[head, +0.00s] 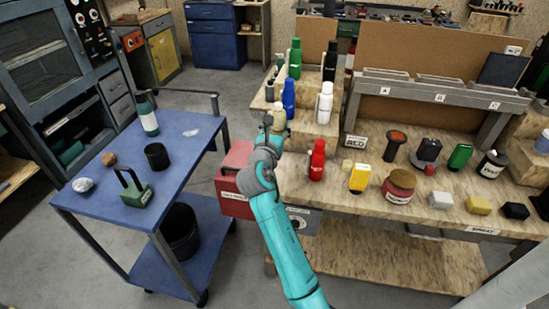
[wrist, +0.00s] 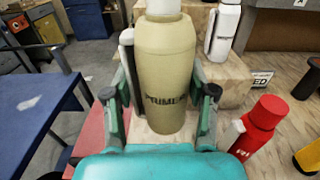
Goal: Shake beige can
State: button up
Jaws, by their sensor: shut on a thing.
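The beige can (wrist: 164,75) has a white top and dark lettering that seems to read "PRIMER". It fills the middle of the wrist view, upright, between the two fingers of my gripper (wrist: 160,105). My gripper is shut on it. In the head view the can (head: 279,114) shows small, just beyond my gripper (head: 272,128), in front of the wooden steps. Whether its base touches the surface below is hard to tell, as my gripper hides part of it.
A red bottle (head: 317,160) stands close on the right, and white (head: 324,103) and blue (head: 288,98) bottles stand on the steps. A red box (head: 234,180) is below left. The blue cart (head: 190,150) holds several items. Grey floor lies between cart and bench.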

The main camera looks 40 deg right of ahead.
aim_at(276, 106)
notch_tip(276, 106, up, 7)
jog(key=shift+r, duration=0.15)
jog(key=shift+f, duration=3.4)
